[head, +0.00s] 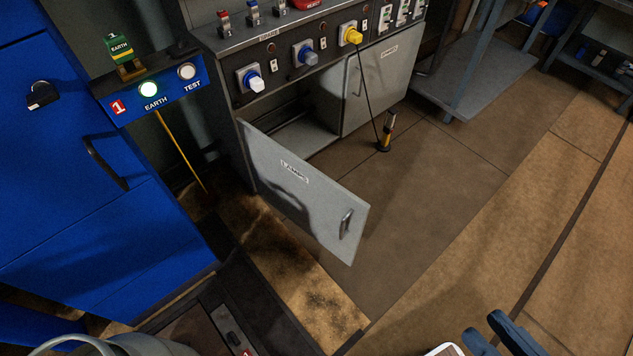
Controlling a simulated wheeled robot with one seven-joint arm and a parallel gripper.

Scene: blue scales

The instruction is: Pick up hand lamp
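A small yellow and black hand lamp (387,131) stands roughly upright on the brown floor, in front of the grey cabinet. A thin dark cable runs from it up to a yellow plug (351,35) in the cabinet's socket panel. My gripper (484,327) shows at the bottom right edge as two blue-grey fingers with a gap between them. It is open with nothing visible in the gap, and is well apart from the lamp, lower in the picture. The rest of the gripper is cut off by the frame.
The grey cabinet's left door, marked LAMPS (305,190), hangs open over the floor left of the lamp; its right door (380,80) is shut. A blue cabinet (85,190) stands at left. A bench (465,80) stands behind right. Floor right of the lamp is clear.

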